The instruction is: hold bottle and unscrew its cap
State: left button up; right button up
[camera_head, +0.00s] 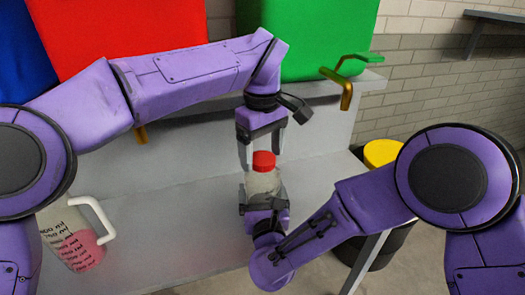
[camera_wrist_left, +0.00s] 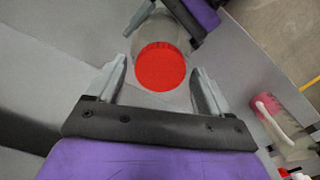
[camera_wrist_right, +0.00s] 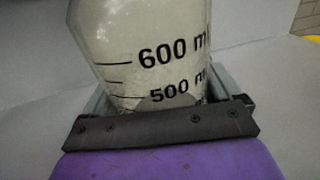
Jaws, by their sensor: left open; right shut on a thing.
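A clear bottle (camera_head: 262,184) with a red cap (camera_head: 264,161) stands upright over the grey counter. My right gripper (camera_head: 264,196) is shut on the bottle's body from the near side. In the right wrist view the bottle (camera_wrist_right: 150,50) shows volume marks and sits between the fingers (camera_wrist_right: 160,98). My left gripper (camera_head: 263,160) is open and points down from above, its fingers on either side of the red cap. In the left wrist view the cap (camera_wrist_left: 161,67) lies between and slightly beyond the open fingertips (camera_wrist_left: 160,75), with gaps on both sides.
A pitcher (camera_head: 75,238) with pink liquid and a white handle stands at the left of the counter (camera_head: 160,215). Red (camera_head: 120,30) and green (camera_head: 310,35) bins stand on the ledge behind. A black barrel with a yellow top (camera_head: 382,152) stands at the right.

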pick_arm(q)
jog(key=shift+f, duration=0.3)
jog(key=c, duration=1.1)
jog(key=o, duration=1.2)
jog(key=shift+c, duration=0.2)
jog(key=shift+r, duration=0.15)
notch_tip(320, 180, up, 8)
jog(key=shift+f, duration=0.25)
jog(key=shift+c, duration=0.3)
notch_tip(320, 180, down, 8)
jog(key=shift+r, duration=0.1)
